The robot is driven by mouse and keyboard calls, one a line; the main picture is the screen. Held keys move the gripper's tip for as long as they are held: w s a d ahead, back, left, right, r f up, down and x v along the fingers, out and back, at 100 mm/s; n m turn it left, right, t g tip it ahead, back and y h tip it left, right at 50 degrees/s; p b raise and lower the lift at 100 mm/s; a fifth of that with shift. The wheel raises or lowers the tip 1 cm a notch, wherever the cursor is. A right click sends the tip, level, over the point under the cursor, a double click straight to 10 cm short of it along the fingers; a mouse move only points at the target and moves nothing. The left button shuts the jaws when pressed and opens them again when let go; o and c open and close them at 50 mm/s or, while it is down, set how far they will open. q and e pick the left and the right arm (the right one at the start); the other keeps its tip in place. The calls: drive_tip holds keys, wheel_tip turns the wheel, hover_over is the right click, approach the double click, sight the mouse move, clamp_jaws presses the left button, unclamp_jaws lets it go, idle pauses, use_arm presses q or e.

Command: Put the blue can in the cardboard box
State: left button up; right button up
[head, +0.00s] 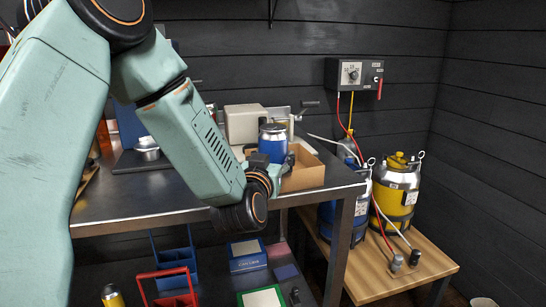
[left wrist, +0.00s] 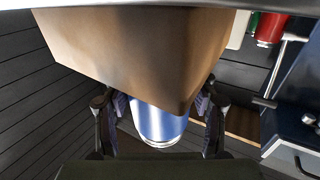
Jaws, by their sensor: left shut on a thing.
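My left gripper (head: 273,160) is shut on the blue can (head: 273,141), which is upright with a silver top. In the left wrist view the can (left wrist: 160,122) sits between the two fingers of the gripper (left wrist: 160,105). The open cardboard box (head: 306,175) stands on the metal table's right end. In the head view the can overlaps the box's left side; in the left wrist view the box (left wrist: 125,50) lies close to it and partly covers it. Whether the can is over the opening or beside the box, I cannot tell. My right gripper is not in view.
A wooden bench (head: 385,276) with blue and yellow kegs (head: 397,187) stands right. A red carrier (head: 168,278) is below.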

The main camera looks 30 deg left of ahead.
use_arm(q)
drive_tip(key=shift+s+d+r, duration=0.1)
drive_tip(key=o, duration=1.2)
drive_tip(key=shift+s, duration=0.15)
drive_tip(key=shift+o, duration=1.3)
